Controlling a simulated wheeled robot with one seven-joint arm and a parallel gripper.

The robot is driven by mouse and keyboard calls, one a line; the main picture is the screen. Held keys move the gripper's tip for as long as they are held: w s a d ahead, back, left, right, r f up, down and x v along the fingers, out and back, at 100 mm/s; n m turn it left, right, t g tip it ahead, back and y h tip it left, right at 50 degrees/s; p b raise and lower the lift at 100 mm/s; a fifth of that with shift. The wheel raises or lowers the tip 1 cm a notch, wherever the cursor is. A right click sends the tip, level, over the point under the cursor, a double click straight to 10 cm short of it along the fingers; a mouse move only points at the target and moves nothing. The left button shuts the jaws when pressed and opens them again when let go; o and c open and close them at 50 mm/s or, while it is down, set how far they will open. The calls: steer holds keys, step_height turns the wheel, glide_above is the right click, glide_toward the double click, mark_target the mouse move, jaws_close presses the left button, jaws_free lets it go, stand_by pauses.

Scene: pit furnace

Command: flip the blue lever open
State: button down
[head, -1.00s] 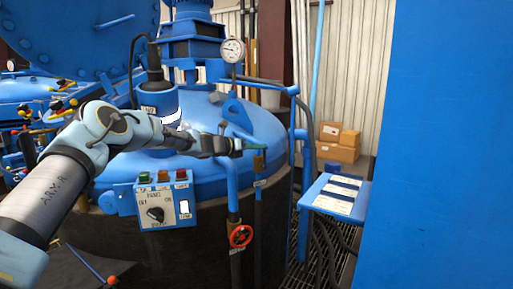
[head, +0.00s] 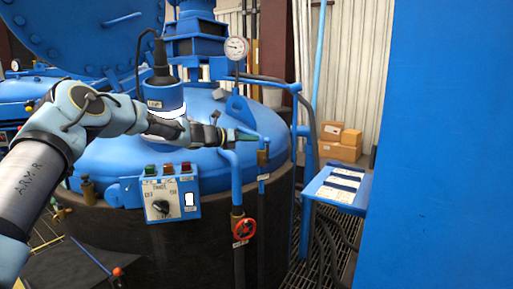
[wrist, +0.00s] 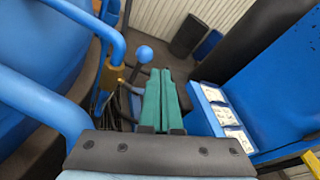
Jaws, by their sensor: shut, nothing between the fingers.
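In the wrist view, a blue ball-ended lever (wrist: 144,53) shows just beyond and slightly left of my fingertips, near a brass valve body (wrist: 116,77) on a blue pipe. My gripper (wrist: 160,72) has its two teal fingers side by side, shut and empty. I see a gap in the picture between fingers and ball; the true distance is hard to tell. In the head view, my gripper (head: 256,138) is over the right side of the furnace lid, just above a brass valve (head: 263,158). The lever cannot be made out clearly there.
The domed blue lid (head: 215,115) lies below my arm. A control box (head: 170,197), a red handwheel (head: 244,229) and a pressure gauge (head: 237,47) are close by. Blue pipes run beside my gripper. A blue shelf with papers (head: 337,190) and a large blue panel (head: 455,140) stand right.

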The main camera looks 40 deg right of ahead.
steer(key=a+r+b, duration=0.1)
steer(key=a+r, duration=0.2)
steer(key=r, duration=0.2)
steer(key=shift+a, duration=0.3)
steer(key=shift+w, duration=0.1)
steer(key=a+f+m+t+y, duration=0.1)
steer(key=a+f+m+y, duration=0.3)
steer(key=a, duration=0.7)
steer(key=a+f+m+t+y, duration=0.15)
steer(key=a+f+m, duration=0.35)
steer(key=a, duration=0.5)
steer(key=a+f+m+y, duration=0.4)
steer(key=a+f, duration=0.1)
steer(key=a, duration=0.6)
steer(key=s+a+f+m+y, duration=0.1)
steer(key=s+a+m+y, duration=0.1)
steer(key=a, duration=0.9)
steer(key=s+a+f+m+y, duration=0.1)
steer(key=s+a+m+y, duration=0.1)
steer(key=s+a+m, duration=0.2)
steer(key=s+a+f+m+y, duration=0.1)
steer(key=s+a, duration=0.7)
steer(key=a, duration=1)
steer(key=m+y, duration=0.1)
steer(key=m, duration=0.1)
steer(key=shift+f+m+t, duration=0.2)
steer(key=shift+m+t, duration=0.15)
steer(key=shift+m, duration=0.05)
